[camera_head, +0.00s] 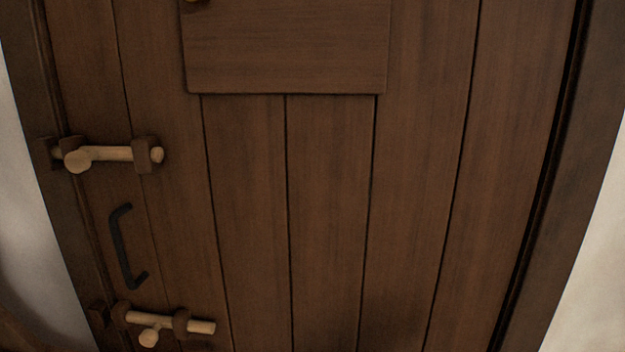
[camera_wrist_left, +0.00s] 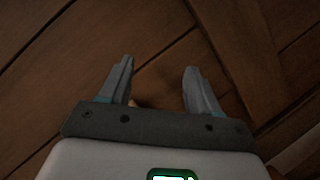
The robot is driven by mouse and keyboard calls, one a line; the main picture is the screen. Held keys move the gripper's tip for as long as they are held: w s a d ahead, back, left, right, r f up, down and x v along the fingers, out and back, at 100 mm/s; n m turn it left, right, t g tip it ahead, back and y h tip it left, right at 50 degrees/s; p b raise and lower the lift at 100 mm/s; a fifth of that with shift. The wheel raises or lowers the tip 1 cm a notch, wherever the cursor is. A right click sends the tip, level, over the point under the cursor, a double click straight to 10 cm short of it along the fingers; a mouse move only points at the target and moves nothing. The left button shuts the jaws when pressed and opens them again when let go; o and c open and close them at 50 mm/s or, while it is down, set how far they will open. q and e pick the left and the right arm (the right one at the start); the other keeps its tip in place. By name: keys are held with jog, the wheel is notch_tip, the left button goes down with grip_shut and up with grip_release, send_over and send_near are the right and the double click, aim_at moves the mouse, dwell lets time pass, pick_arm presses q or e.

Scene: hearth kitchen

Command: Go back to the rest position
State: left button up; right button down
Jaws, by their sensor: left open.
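My left gripper (camera_wrist_left: 158,82) shows in the left wrist view with its two grey fingers apart and nothing seen between the tips. Brown wooden boards fill the view beyond it. A small tan piece shows low between the fingers, mostly hidden by the gripper's body; I cannot tell what it is. Neither gripper shows in the head view, and my right gripper is in no view.
A plank door (camera_head: 325,220) fills the head view. On its left side are an upper wooden bolt (camera_head: 110,154), a black handle (camera_head: 122,248) and a lower wooden bolt (camera_head: 198,326). The upper bolt reaches the frame side; the lower one sits clear of its frame bracket (camera_head: 98,314).

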pick_arm(q)
jog(key=s+d+f+g, duration=0.2)
jog(key=s+d+f, duration=0.1)
jog(key=f, duration=0.3)
jog(key=s+d+f+g, duration=0.2)
jog(key=s+d+f, duration=0.15)
jog(key=f, duration=0.35)
jog(key=s+d+f+m+g, duration=0.1)
jog(key=s+f+g, duration=0.3)
jog(key=s, duration=0.5)
jog(key=s+d+f+m+g, duration=0.2)
jog(key=s+f+g, duration=0.3)
jog(key=s, duration=0.5)
jog(key=shift+s+d+f+y, duration=0.15)
jog(key=shift+d+f+y, duration=0.1)
jog(key=shift+f+y, duration=0.25)
